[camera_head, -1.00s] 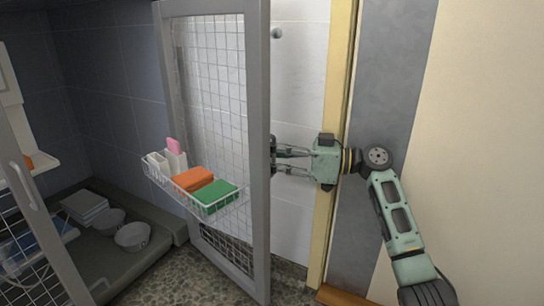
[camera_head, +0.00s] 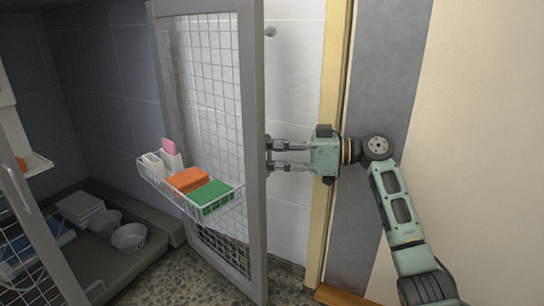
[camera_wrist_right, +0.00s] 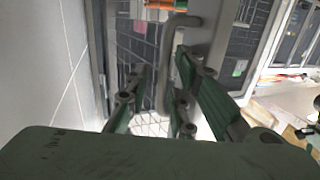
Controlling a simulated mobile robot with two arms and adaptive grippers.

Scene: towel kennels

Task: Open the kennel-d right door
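The kennel's right door (camera_head: 253,130) is a grey frame with wire mesh. It stands swung well open, with the kennel interior showing to its left. My right gripper (camera_head: 269,153) is at the door's outer side, its two fingers parted and their tips close to the frame. In the right wrist view, the door's grey bar handle (camera_wrist_right: 163,75) shows between the parted fingers of my right gripper (camera_wrist_right: 158,85), nearer the right-hand finger. Whether a finger touches it I cannot tell. My left gripper is not in view.
A white wire basket (camera_head: 170,197) with orange and green packs hangs on the door's inner side. Bowls (camera_head: 128,237) sit on the kennel floor. Another mesh door (camera_head: 30,225) is at the lower left. A cream wall trim (camera_head: 330,130) stands close behind my right gripper.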

